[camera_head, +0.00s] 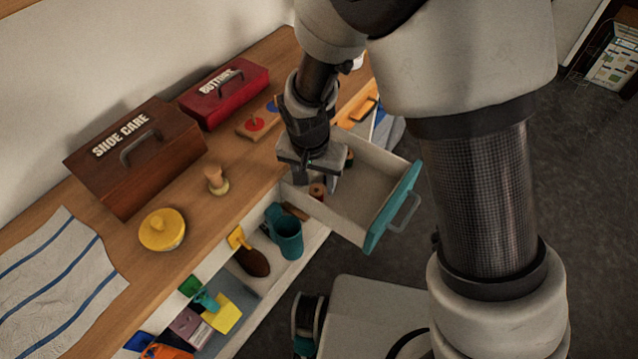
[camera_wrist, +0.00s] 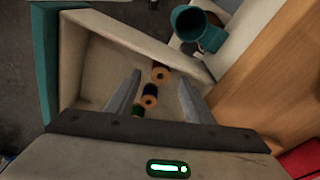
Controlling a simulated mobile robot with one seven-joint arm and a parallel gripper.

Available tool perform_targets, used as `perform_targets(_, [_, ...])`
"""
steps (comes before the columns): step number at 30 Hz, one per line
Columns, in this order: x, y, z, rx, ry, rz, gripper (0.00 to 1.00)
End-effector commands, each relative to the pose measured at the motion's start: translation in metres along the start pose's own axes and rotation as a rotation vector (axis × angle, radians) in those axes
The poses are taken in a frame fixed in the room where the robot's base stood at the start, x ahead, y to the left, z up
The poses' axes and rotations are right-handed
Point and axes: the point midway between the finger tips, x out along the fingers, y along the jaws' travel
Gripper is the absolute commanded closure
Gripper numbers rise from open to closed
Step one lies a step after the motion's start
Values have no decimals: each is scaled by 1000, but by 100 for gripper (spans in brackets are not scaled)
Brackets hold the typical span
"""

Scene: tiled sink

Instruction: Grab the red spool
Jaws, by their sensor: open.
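In the wrist view, a red spool (camera_wrist: 160,71) with wooden ends lies in the drawer (camera_wrist: 95,62), beside its pale side wall. A dark blue spool (camera_wrist: 150,90) and a partly hidden green spool (camera_wrist: 138,109) line up behind it, nearer my gripper's body. My gripper (camera_wrist: 160,90) is open, with its two fingers on either side of the row and nothing visibly held. The red spool appears beyond the fingertips in this view. In the head view, my gripper (camera_head: 316,180) points down into the teal-fronted drawer (camera_head: 390,210), and a reddish spool (camera_head: 317,190) shows near the fingers.
The drawer's walls stand close around my gripper. On the wooden counter are a shoe care box (camera_head: 125,150), a red buttons box (camera_head: 222,95) and a yellow tin (camera_head: 162,232).

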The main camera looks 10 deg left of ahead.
Motion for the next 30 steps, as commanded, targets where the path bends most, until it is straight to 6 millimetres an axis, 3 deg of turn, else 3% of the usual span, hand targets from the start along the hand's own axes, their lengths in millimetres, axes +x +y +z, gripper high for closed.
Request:
perform_targets(12, [49, -1, -3, 1, -2, 2, 52])
perform_targets(21, [54, -2, -4, 0, 0, -1, 52])
perform_targets(22, [54, -2, -4, 0, 0, 0, 54])
perform_targets(30, [54, -2, -4, 0, 0, 0, 96])
